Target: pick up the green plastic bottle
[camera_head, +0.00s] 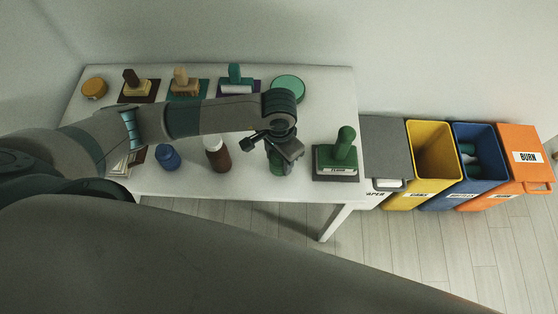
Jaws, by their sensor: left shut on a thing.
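My left arm reaches in from the left across the white table. Its gripper (280,154) points down near the table's front edge, right of the middle, and is shut on a green bottle (277,169). Only a small green part of the bottle shows under the fingers; the rest is hidden by the gripper. I cannot tell whether the bottle touches the table. My right gripper is not in view.
On the white table (235,185), a brown bottle with a white cap (217,154) and a blue bottle (168,157) stand left of the gripper. A green stamp-like block (343,148) stands right. Yellow (434,135), blue (490,132) and orange (522,135) bins stand beyond the table.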

